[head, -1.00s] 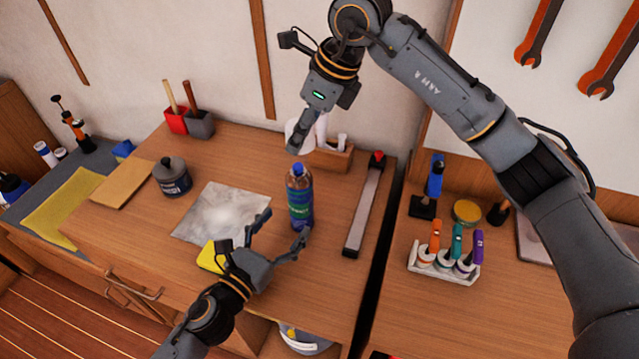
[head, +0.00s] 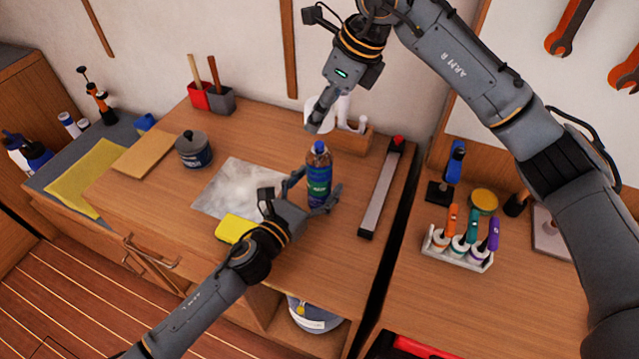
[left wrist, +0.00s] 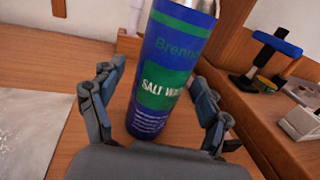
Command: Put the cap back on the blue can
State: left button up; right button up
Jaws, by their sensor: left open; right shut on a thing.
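The blue can (head: 319,172), with a green band, stands upright on the wooden bench. In the left wrist view the can (left wrist: 168,80) fills the middle, with its top cut off by the picture edge. My left gripper (head: 312,192) is open around the can's lower part, one finger on each side. In the left wrist view a gap shows between the left finger and the can. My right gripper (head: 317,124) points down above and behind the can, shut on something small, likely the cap.
A yellow sponge (head: 235,229) and a pale sheet (head: 228,192) lie left of the can. A wooden caddy (head: 352,141) with white bottles stands behind it. A long bar tool (head: 382,190) lies to the right. A dark pot (head: 193,150) stands further left.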

aim_at(320, 143)
pick_arm(q)
jog(key=shift+w+d, duration=0.15)
jog(key=shift+w, duration=0.1)
jog(key=shift+c, duration=1.1)
grip_shut()
pick_arm(e)
jog(key=shift+f, duration=2.45)
jog(key=shift+f, duration=0.1)
jog(key=shift+f, duration=0.8)
jog(key=shift+f, duration=0.65)
